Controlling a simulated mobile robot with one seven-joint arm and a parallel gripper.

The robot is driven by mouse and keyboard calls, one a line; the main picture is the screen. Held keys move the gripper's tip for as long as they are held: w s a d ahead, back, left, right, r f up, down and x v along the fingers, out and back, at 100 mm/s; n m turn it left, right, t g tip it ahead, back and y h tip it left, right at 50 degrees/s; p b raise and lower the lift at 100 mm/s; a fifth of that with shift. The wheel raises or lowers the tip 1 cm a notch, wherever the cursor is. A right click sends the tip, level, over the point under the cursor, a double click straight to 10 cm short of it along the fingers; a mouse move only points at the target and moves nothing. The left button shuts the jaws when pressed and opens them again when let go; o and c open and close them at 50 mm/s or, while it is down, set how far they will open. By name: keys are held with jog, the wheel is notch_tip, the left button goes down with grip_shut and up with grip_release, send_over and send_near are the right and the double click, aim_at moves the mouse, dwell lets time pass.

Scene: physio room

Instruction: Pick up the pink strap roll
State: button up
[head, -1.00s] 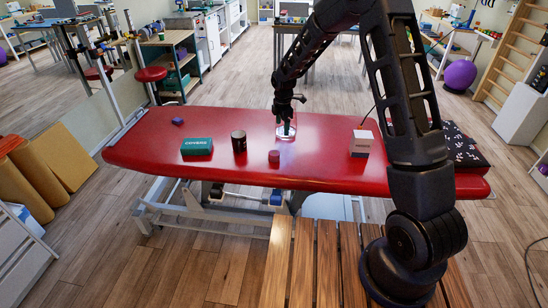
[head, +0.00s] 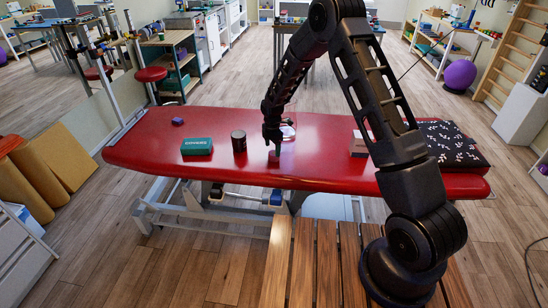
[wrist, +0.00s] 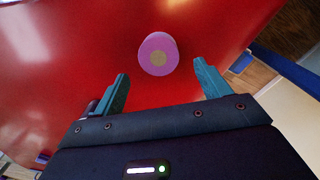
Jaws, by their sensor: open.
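The pink strap roll (wrist: 158,54) stands on the red treatment table (wrist: 70,60) in the wrist view, showing a round end with a yellowish centre. It lies ahead of and between my two teal fingertips. My gripper (wrist: 162,85) is open, with nothing between its fingers. In the head view, my gripper (head: 272,150) points down just above the roll (head: 273,160), which is partly hidden behind it. I cannot tell how high the fingertips are above the table.
On the table (head: 330,140) stand a dark brown can (head: 239,141), a green box (head: 196,146), a small purple block (head: 177,121) and a white box (head: 358,145) partly behind my arm. A dark patterned pillow (head: 450,145) lies at the right end.

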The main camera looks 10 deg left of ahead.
aim_at(274, 153)
jog(key=f, duration=0.5)
jog(key=shift+w+d, duration=0.25)
jog(key=shift+d, duration=0.1)
jog(key=shift+c, duration=0.5)
jog(key=shift+r, duration=0.1)
jog(key=c, duration=1)
